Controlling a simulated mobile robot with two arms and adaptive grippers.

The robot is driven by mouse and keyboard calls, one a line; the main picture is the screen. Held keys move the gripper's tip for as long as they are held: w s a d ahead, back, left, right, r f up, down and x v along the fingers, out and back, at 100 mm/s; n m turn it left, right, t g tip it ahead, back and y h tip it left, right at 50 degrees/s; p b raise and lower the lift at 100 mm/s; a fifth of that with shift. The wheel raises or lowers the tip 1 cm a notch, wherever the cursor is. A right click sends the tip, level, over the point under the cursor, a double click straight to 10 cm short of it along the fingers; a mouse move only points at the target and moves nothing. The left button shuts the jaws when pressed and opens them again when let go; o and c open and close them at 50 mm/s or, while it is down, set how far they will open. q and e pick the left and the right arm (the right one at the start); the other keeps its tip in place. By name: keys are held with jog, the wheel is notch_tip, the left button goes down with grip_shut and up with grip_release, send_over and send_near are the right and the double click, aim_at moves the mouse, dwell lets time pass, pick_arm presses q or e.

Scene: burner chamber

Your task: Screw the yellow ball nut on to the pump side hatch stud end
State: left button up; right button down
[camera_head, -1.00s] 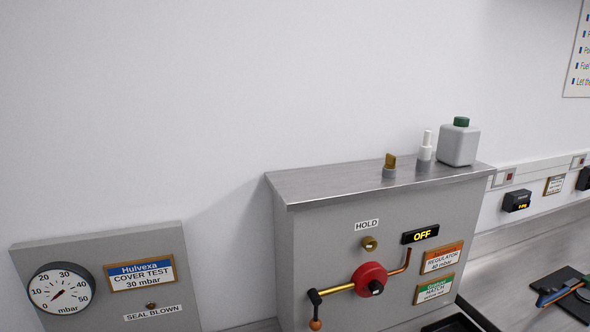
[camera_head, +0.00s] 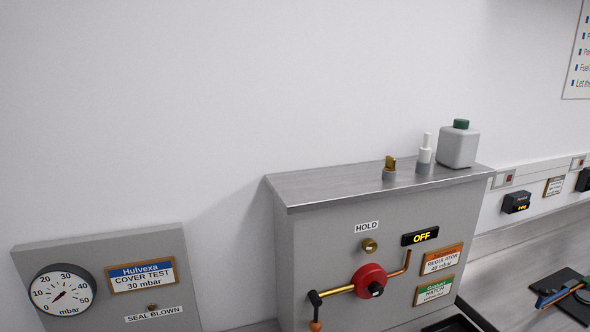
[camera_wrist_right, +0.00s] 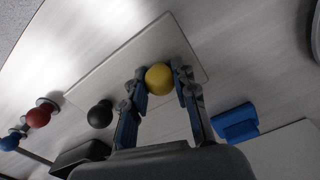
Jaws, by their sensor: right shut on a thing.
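The yellow ball nut (camera_wrist_right: 159,79) shows in the right wrist view, round and plain. My right gripper (camera_wrist_right: 160,82) is shut on it, with a finger on each side of the ball. A pale rectangular plate or mat (camera_wrist_right: 110,62) lies below and behind the ball; I cannot tell how far apart they are. I cannot make out the pump side hatch stud end in either view. My left gripper is not in view.
In the right wrist view a black ball (camera_wrist_right: 100,114), a red ball (camera_wrist_right: 39,116), a blue ball (camera_wrist_right: 10,141) and a blue block (camera_wrist_right: 235,123) are nearby. The head view shows the grey regulator cabinet (camera_head: 400,262) and the cover test gauge (camera_head: 62,290).

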jog(key=m, duration=0.5)
jog(key=shift+s+a+f+m, duration=0.15)
jog(key=shift+f+m, duration=0.1)
jog(key=shift+m, duration=0.05)
jog(key=m, duration=0.3)
jog(key=shift+m, duration=0.3)
jog(key=shift+s+f+m, duration=0.1)
jog(key=shift+m, duration=0.5)
jog(key=m, duration=0.5)
jog(key=shift+a+m, duration=0.15)
jog(key=shift+m, duration=0.15)
jog(key=m, duration=0.4)
jog(key=shift+m, duration=0.4)
jog(key=c, duration=1)
grip_release()
